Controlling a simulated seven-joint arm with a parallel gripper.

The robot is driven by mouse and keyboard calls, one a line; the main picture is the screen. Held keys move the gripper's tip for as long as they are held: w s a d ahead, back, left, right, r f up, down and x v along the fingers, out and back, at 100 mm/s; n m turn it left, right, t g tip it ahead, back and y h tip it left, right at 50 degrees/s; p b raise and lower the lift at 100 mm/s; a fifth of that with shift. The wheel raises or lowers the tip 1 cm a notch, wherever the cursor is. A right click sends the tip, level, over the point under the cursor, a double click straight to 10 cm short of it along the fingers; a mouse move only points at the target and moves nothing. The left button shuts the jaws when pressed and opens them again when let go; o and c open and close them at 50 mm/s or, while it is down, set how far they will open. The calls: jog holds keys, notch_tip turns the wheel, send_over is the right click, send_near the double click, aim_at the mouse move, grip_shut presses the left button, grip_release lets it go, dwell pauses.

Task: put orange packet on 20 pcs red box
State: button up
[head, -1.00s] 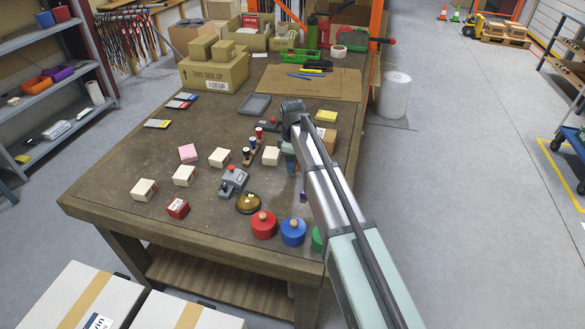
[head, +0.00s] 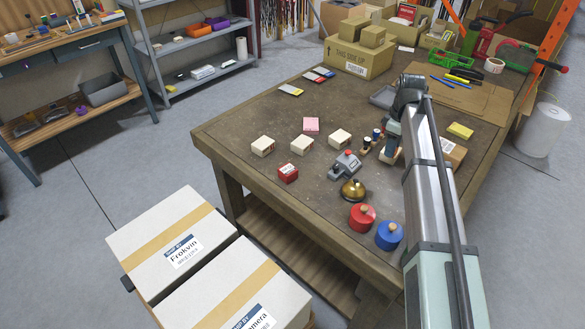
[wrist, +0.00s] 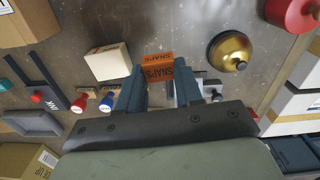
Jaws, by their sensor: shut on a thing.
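My gripper (wrist: 158,84) is shut on the orange packet (wrist: 157,66), which shows dark SNAPS lettering between the fingers in the wrist view. The packet is hidden in the head view. There my gripper (head: 391,142) is partly hidden by my arm, above the right part of the table, beside the small stamps. The small red box (head: 288,173) lies near the table's front left edge, well to the left of my gripper. Its lettering is too small to read. I cannot make it out in the wrist view.
White boxes (head: 302,144), a pink block (head: 311,125), a grey device (head: 345,165) and a brass bell (head: 353,190) lie between or near. Red (head: 361,217) and blue (head: 389,235) canisters stand at the front edge. Large white cartons (head: 172,245) stand below the table.

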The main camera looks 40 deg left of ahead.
jog(key=s+a+r+n, duration=0.2)
jog(key=s+a+n, duration=0.1)
jog(key=s+a, duration=1.15)
jog(key=r+m, duration=0.2)
jog(key=m, duration=0.2)
send_over(287, 169)
jog(key=shift+a+f, duration=0.1)
jog(key=shift+f, duration=4.9)
jog(key=shift+f, duration=0.1)
jog(key=o, duration=1)
notch_tip(287, 169, up, 12)
jog(key=shift+r, duration=0.1)
